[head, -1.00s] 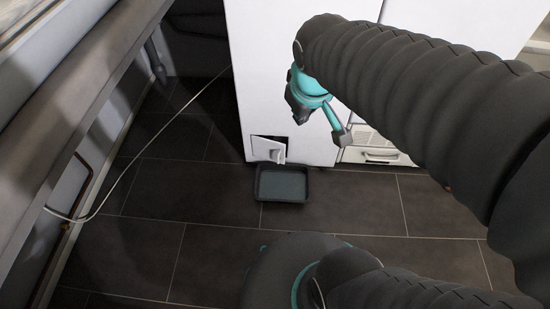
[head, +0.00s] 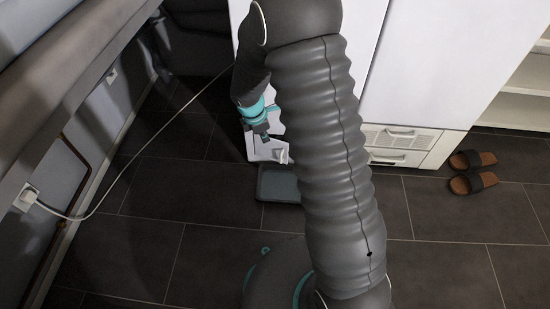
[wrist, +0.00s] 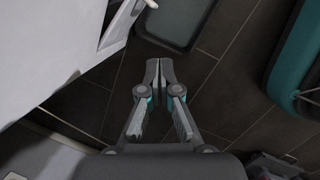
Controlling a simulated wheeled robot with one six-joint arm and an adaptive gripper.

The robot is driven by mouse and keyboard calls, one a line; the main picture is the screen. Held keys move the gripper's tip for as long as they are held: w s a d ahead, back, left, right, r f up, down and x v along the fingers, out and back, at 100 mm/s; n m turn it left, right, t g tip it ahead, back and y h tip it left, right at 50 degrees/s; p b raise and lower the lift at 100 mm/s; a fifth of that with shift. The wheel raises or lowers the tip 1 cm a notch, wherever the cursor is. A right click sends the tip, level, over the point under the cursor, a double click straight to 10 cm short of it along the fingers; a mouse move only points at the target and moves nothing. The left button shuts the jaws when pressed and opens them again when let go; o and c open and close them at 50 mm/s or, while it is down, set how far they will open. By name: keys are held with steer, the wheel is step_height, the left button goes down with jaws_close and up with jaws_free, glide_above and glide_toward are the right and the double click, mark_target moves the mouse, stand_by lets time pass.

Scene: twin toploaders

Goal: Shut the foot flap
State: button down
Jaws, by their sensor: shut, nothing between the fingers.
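The foot flap (head: 282,156) is a small white flap low on the front of the left white machine (head: 366,45). It stands ajar, tilted out from the front. In the wrist view, a white piece at the upper left (wrist: 117,30) appears to be this flap, jutting out beside the machine. My gripper (head: 263,137) hangs just above and left of the flap in the head view and hides part of its opening. In the wrist view, my gripper's fingertips (wrist: 159,64) are together and empty, to the right of the white piece; I cannot tell any contact.
A dark shallow tray (head: 278,184) lies on the floor under the flap and shows in the wrist view (wrist: 176,20). A white cable (head: 135,160) runs from the left wall to the machine. Brown sandals (head: 472,172) lie at the right.

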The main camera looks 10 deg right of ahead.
mark_target(270, 152)
steer(key=w+d+f+n+b, duration=0.1)
steer(key=d+f, duration=0.1)
steer(key=f, duration=0.7)
steer(key=w+d+f+n+b, duration=0.1)
steer(key=w+d+f, duration=0.1)
steer(key=f, duration=0.6)
steer(key=shift+d+f+n+b, duration=0.3)
steer(key=shift+f+n+b, duration=0.05)
steer(key=shift+f+n, duration=0.05)
steer(key=shift+w+a, duration=0.1)
steer(key=shift+w, duration=0.05)
